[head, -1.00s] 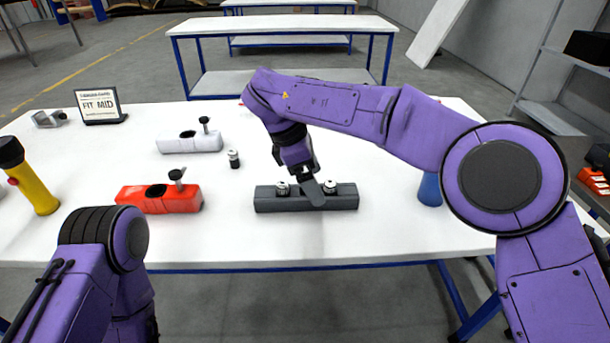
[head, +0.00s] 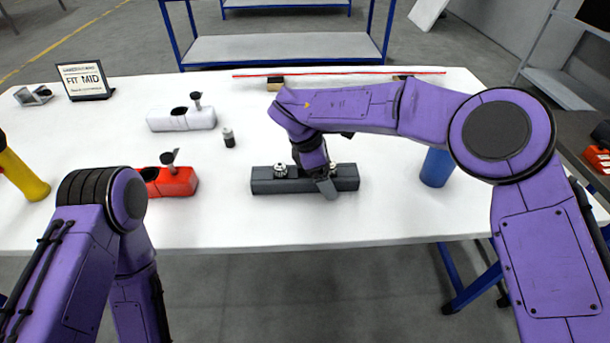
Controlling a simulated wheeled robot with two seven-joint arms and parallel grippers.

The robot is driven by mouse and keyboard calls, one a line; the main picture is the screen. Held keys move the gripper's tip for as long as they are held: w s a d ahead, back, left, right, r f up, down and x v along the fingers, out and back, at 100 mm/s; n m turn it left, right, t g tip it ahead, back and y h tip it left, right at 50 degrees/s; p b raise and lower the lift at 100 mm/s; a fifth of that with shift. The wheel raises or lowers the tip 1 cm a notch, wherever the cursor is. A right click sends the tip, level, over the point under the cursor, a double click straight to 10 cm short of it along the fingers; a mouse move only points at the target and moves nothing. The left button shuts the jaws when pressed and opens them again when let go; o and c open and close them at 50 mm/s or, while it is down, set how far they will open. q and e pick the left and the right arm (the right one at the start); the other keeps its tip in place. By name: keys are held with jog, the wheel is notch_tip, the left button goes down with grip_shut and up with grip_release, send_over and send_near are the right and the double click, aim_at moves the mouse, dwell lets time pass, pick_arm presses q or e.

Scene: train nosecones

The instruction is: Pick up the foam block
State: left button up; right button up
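No thing is plainly marked as the foam block. A long dark grey block (head: 262,181) lies on the white table and may be it, though I cannot tell its material. A small metal fitting (head: 281,171) stands on its left part, and another (head: 345,170) shows on its right part. My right gripper (head: 327,187) points down at the block's right half, in front of the right fitting. Whether it touches the block, and whether its fingers are open, I cannot tell. My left arm is folded at the lower left, and its gripper is not in view.
A red nosecone (head: 178,182) and a white nosecone (head: 182,119) lie left, with a small fitting (head: 229,138) nearby. A blue cup (head: 436,167) stands right.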

jog(key=c, duration=1.1)
jog(key=shift+w, duration=0.1)
